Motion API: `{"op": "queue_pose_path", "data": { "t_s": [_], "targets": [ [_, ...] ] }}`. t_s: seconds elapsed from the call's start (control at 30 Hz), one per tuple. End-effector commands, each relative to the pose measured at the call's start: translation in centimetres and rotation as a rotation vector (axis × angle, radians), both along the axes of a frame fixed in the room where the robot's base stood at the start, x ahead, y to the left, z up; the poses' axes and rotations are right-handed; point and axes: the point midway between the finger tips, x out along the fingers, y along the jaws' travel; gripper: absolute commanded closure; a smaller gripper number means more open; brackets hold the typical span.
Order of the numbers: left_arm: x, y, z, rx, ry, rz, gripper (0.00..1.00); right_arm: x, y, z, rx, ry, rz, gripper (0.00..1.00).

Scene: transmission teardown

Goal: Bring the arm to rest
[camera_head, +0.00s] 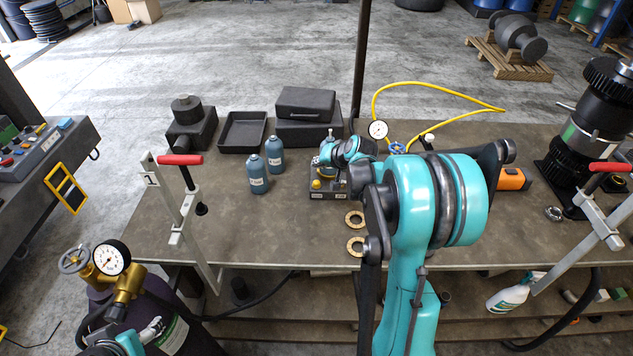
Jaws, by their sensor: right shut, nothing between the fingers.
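My teal right arm rises from the bottom edge in the head view and crosses the workbench's front edge. Its large ringed joint hides part of the bench. My right gripper (374,218) shows as dark linked parts left of this joint. It is shut with nothing held, though its fingertips are hard to make out against the arm. It appears above the bench, near two brass rings (355,233); I see no contact with them.
The workbench (285,225) holds two blue bottles (258,175), an empty black tray (243,132), a black case (306,105) and a gauge (378,130) with a yellow hose. A dark geared assembly (588,125) stands right. Red-handled clamps grip both ends.

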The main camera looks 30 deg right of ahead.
Motion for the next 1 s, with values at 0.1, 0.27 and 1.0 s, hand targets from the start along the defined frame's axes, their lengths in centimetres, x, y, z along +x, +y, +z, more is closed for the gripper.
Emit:
{"op": "queue_pose_path", "data": {
  "t_s": [0.1, 0.27, 1.0],
  "targets": [
    [0.0, 0.0, 0.0, 0.0, 0.0, 0.0, 0.31, 0.0, 0.0, 0.0, 0.0, 0.0, 0.0, 1.0],
    [0.0, 0.0, 0.0, 0.0, 0.0, 0.0, 0.31, 0.0, 0.0, 0.0, 0.0, 0.0, 0.0, 1.0],
    [0.0, 0.0, -6.3, 0.0, 0.0, 0.0, 0.31, -13.8, 15.7, 0.5, -0.26, 0.105, 0.287, 1.0]
  ]
}}
